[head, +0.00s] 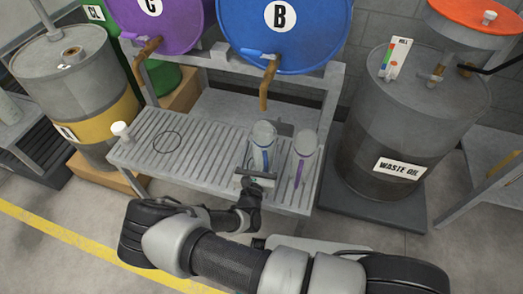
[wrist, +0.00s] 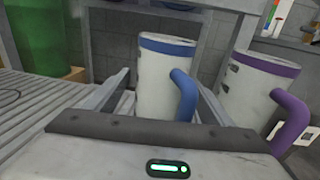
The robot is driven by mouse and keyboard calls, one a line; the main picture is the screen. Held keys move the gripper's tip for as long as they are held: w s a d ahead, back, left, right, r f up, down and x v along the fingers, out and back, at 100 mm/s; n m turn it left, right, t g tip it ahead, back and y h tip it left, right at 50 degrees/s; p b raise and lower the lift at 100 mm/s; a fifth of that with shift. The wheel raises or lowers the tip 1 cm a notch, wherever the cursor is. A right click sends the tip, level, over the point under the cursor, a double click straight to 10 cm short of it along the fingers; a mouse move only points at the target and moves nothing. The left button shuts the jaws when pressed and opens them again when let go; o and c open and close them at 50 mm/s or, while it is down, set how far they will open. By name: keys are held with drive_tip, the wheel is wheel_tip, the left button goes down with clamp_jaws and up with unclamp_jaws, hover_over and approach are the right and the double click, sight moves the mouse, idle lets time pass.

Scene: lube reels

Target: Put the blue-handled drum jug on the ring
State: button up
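The blue-handled jug (head: 263,138) stands upright on the slatted bench, below the tap of the blue drum. In the wrist view the pale jug (wrist: 160,85) has a blue rim and a blue handle on its right side. My gripper (head: 257,176) is at the jug's near side. Its fingers are spread, one to the left and one to the right of the jug, with the handle close to the right finger. I cannot tell whether either finger touches it. The ring (head: 167,142) is a thin dark circle on the bench, left of the jug, with nothing on it.
A purple-handled jug (head: 302,155) stands close on the right. A white-capped item (head: 121,131) is at the bench's left end. The blue drum (head: 285,35) and purple drum (head: 160,22) have taps overhanging the bench. The waste oil drum (head: 410,120) stands right. The bench between ring and jug is clear.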

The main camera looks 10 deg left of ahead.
drive_tip(key=shift+s+r, duration=0.15)
drive_tip(key=shift+r, duration=0.1)
drive_tip(key=s+p, duration=0.3)
drive_tip(key=s, duration=0.9)
drive_tip(key=d+r+m+g+h, duration=0.5)
drive_tip(key=d+r+m+g, duration=0.25)
drive_tip(key=r+m, duration=0.35)
drive_tip(key=d+r+m+g+h, duration=0.6)
drive_tip(key=d+r+m, duration=0.3)
drive_tip(key=r+m, duration=0.1)
drive_tip(key=s+d+r+m+y, duration=0.2)
drive_tip(key=s+r+m+y, duration=0.1)
drive_tip(key=r+m, duration=0.2)
drive_tip(key=s+d+r+m+y, duration=0.2)
drive_tip(key=s+r+m+y, duration=0.2)
drive_tip(key=r, duration=0.5)
drive_tip(key=s+d+r+m+t+y, duration=0.1)
drive_tip(key=s+d+r+m+y, duration=0.1)
drive_tip(key=s+r+m+y, duration=0.2)
wheel_tip(320, 180, up, 4)
drive_tip(key=shift+d+f+m, duration=0.2)
drive_tip(key=shift+d+m, duration=0.15)
drive_tip(key=shift+m, duration=0.55)
